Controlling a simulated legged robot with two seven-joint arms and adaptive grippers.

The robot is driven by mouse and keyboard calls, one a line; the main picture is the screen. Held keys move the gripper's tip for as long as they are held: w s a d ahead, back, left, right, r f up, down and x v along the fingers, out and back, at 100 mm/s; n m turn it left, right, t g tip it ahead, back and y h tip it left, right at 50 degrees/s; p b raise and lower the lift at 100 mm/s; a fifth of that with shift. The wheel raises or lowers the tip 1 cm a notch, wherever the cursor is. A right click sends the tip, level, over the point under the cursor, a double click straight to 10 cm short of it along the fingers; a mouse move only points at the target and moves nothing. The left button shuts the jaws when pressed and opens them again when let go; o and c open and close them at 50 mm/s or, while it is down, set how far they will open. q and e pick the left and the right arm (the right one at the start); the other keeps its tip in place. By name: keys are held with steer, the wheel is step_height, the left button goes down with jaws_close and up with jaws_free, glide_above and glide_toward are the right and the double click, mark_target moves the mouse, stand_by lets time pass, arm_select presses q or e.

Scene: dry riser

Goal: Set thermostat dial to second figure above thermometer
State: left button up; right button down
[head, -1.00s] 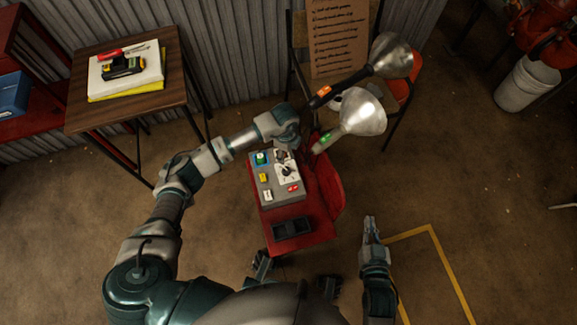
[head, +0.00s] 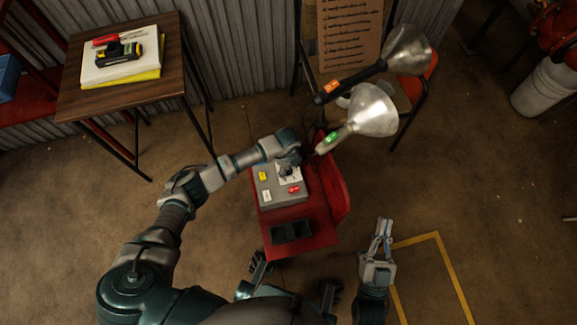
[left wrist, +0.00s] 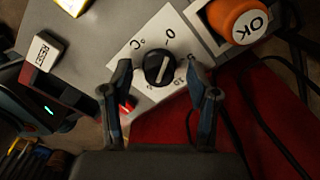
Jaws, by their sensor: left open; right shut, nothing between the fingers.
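The thermostat dial (left wrist: 158,66) is a round black knob with a white pointer line, on a white plate (left wrist: 133,46) bearing "0", "°C" and small figures, some hidden. My left gripper (left wrist: 159,72) is open, with one fingertip on each side of the dial; contact cannot be told. In the head view my left gripper (head: 290,156) is over the back of the grey control box (head: 283,198) and hides most of the dial. My right gripper (head: 382,238) is shut and empty, well right of the box. I cannot make out a thermometer in either view.
The box stands on a red chair (head: 300,241) with a black tray (head: 291,231). An orange OK button (left wrist: 237,20) sits close to the right finger. Two lamps (head: 370,108) stand behind at right. A white button (left wrist: 45,52) is at left. Floor is clear around my right gripper.

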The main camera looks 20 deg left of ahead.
arm_select(q)
jaws_close()
